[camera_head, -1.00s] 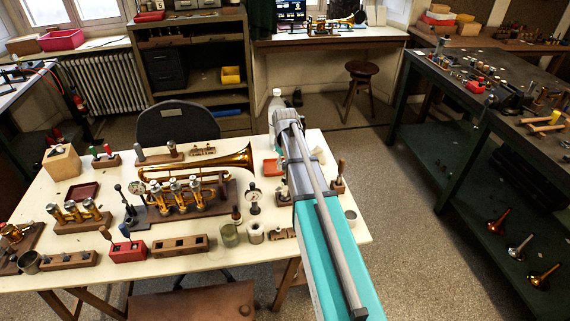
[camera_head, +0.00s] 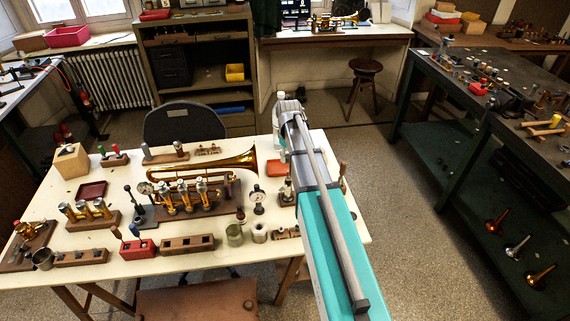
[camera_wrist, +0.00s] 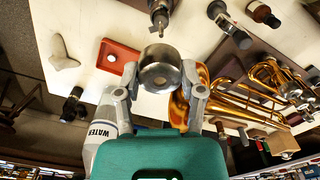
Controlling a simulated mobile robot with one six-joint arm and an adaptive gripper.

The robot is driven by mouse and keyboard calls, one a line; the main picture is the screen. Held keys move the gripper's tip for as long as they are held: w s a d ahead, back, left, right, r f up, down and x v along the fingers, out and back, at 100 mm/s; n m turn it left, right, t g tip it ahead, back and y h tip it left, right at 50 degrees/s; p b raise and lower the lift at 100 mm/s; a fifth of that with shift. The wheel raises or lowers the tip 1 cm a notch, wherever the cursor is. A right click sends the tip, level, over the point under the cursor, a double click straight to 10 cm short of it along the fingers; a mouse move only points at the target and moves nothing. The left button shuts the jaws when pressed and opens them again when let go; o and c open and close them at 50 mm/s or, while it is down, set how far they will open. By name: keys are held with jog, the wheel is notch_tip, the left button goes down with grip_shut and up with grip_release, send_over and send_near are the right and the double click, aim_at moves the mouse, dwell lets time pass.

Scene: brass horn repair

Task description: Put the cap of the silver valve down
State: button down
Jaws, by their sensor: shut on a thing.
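In the wrist view my gripper (camera_wrist: 160,92) is shut on a round silver metal cap (camera_wrist: 160,66) with a dark hole in its middle. The cap sits between the two fingertips, above the cream table top. A shallow red tray (camera_wrist: 110,62) lies on the table beyond it, to the left. In the head view my own arm hides the gripper and the cap. I cannot tell which valve on the table is the silver one.
A water bottle (camera_wrist: 103,130) stands close beside my left finger in the wrist view. The brass horn (camera_head: 215,168) and a dial gauge (camera_head: 257,200) are left of my arm on the table (camera_head: 130,290). A pale star-shaped piece (camera_wrist: 62,54) lies near the red tray.

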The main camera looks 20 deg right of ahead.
notch_tip(320, 180, up, 8)
jog(key=p, duration=0.7)
jog(key=shift+s, duration=0.15)
